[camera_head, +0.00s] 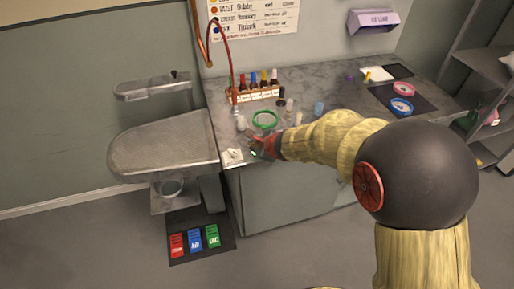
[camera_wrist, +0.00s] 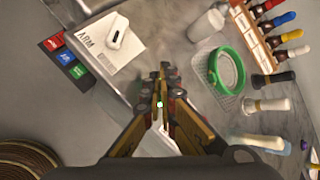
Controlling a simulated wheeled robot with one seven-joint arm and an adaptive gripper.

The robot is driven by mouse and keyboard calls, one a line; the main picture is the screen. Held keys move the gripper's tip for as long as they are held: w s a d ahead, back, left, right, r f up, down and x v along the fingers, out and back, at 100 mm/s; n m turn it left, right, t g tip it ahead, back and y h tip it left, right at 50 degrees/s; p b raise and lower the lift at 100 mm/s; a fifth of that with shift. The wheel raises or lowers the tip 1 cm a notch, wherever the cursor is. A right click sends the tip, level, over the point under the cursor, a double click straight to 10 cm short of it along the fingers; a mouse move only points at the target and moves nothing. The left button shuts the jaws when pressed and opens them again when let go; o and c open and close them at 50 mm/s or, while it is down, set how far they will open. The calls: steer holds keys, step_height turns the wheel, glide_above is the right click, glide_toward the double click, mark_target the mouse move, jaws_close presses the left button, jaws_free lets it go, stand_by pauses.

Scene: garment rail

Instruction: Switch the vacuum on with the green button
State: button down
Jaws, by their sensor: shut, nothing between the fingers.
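The green button (camera_head: 212,236) is a floor pedal with white lettering that looks like VAC. It sits at the right end of a dark floor mat, beside a blue pedal (camera_head: 194,241) and a red pedal (camera_head: 177,245). In the wrist view the green pedal (camera_wrist: 80,73) is at the left, past the table edge and well below. My gripper (camera_head: 262,148) is shut and empty near the table's front left corner, above and right of the pedals and apart from them. It also shows shut in the wrist view (camera_wrist: 161,84).
The ironing board (camera_head: 160,145) stands left of the table, above and behind the pedals. The metal table (camera_head: 330,85) carries a green hoop (camera_head: 265,119), a bottle rack (camera_head: 258,95) and several small bottles. A white card (camera_wrist: 100,52) lies at its corner. Floor in front of the mat is clear.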

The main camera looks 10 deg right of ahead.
steer(key=shift+r+p, duration=1.95)
steer(key=shift+r, duration=0.8)
steer(key=shift+f, duration=0.1)
steer(key=s+a+r+n+g+y, duration=0.1)
steer(key=s+a+r+n+g, duration=0.1)
steer(key=s+n, duration=0.6)
steer(key=s+a+r+n+g+y, duration=0.1)
steer(key=s+a+n+g, duration=0.2)
steer(key=s+n, duration=0.5)
steer(key=s+d+r+n+t+h, duration=0.1)
steer(key=s+d+r+n+h, duration=0.1)
steer(key=s+d+r, duration=0.5)
steer(key=s+d+r+n+t+h, duration=0.1)
steer(key=s+d+r+n+h, duration=0.2)
steer(key=s+d+r+n, duration=0.2)
steer(key=shift+s+d+r, duration=0.85)
steer(key=shift+s+d, duration=0.75)
steer(key=shift+s, duration=1.95)
